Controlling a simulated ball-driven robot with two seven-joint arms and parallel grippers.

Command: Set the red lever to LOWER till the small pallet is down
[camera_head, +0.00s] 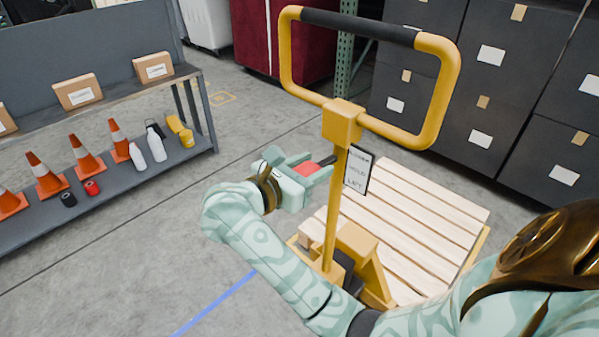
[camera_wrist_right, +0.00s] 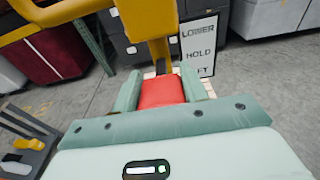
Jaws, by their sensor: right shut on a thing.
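The red lever (camera_head: 307,168) sits beside the yellow mast of the hand pallet truck (camera_head: 331,225). My right gripper (camera_head: 318,166) is shut on it. In the right wrist view the lever (camera_wrist_right: 162,92) lies between the two fingers (camera_wrist_right: 163,84). A white sign (camera_head: 357,171) reading LOWER, HOLD and LIFT from top to bottom is right of the mast. I cannot tell which mark the lever lines up with. The small wooden pallet (camera_head: 418,205) lies on the truck's forks behind the mast. Its height above the floor is unclear. My left gripper is out of view.
The truck's yellow loop handle (camera_head: 440,95) with a black grip rises above my right gripper. Dark stacked totes (camera_head: 482,95) stand behind the pallet. A grey shelf (camera_head: 205,140) with cones, bottles and boxes stands at left. Floor between shelf and truck is clear.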

